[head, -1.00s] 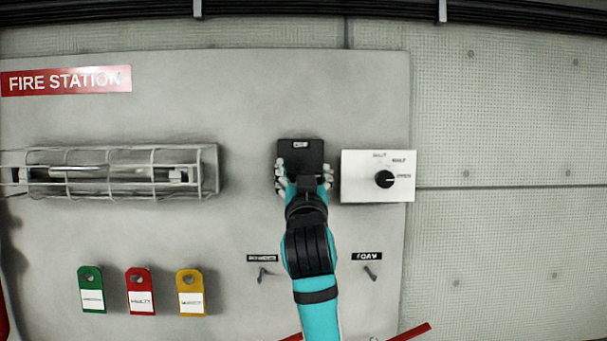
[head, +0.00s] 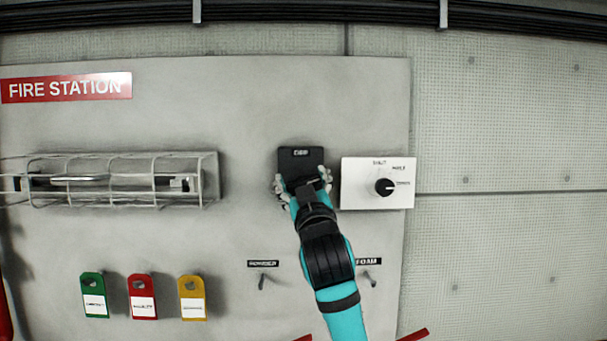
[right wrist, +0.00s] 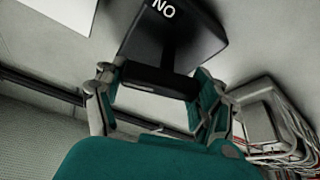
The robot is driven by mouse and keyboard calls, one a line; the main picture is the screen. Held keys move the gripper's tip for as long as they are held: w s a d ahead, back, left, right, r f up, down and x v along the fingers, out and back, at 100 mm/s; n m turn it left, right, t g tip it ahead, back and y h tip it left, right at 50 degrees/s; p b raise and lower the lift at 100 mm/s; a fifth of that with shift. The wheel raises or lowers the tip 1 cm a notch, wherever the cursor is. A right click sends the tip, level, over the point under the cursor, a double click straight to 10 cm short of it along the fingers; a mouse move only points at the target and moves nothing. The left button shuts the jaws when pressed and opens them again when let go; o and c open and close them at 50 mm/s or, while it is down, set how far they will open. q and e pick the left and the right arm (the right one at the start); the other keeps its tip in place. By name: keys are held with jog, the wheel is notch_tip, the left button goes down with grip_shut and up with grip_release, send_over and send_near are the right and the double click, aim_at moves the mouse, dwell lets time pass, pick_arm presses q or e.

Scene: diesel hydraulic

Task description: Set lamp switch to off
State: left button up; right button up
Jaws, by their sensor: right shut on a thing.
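The lamp switch (head: 302,154) is a black box on the grey wall panel, with a small white label at its top that is too blurred to read. My right gripper (head: 302,185) is at the lower part of this box and hides some of it. In the right wrist view the black box (right wrist: 190,35) shows close up with white letters that look like "NO". A black bar (right wrist: 158,82) sticks out of it, and my right gripper's fingers (right wrist: 158,90) are shut on that bar from both sides. My left gripper is not in view.
A white box with a black rotary knob (head: 385,187) is close on the right. A caged lamp (head: 115,180) is on the left. Two small toggles are below, one (head: 263,281) left of my arm. Green, red and yellow tags (head: 192,298) hang lower left.

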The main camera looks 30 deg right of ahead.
jog(key=n+y+p, duration=0.1)
jog(key=n+p, duration=0.2)
jog(key=n, duration=0.1)
jog(key=n+y+p, duration=0.2)
jog(key=n, duration=0.2)
jog(key=n+y+p, duration=0.2)
jog(key=n+p, duration=0.1)
jog(key=shift+w+a+r+n+g+p, duration=0.1)
jog(key=shift+a+r+n+g+p, duration=0.05)
jog(key=shift+r+n+g+p, duration=0.2)
jog(key=shift+f+n+g+y+p, duration=0.25)
jog(key=shift+n+y+p, duration=0.05)
jog(key=shift+n, duration=0.65)
jog(key=shift+a+f+n+g+y, duration=0.15)
jog(key=shift+n+g, duration=0.15)
jog(key=shift+n, duration=0.45)
jog(key=shift+d+f+n+g+y, duration=0.15)
jog(key=shift+n+g, duration=0.15)
jog(key=shift+n, duration=0.45)
jog(key=shift+a, duration=0.15)
jog(key=o, duration=1.2)
jog(key=shift+w+r, duration=0.1)
jog(key=shift+c, duration=0.2)
jog(key=s+a, duration=0.2)
jog(key=s, duration=1)
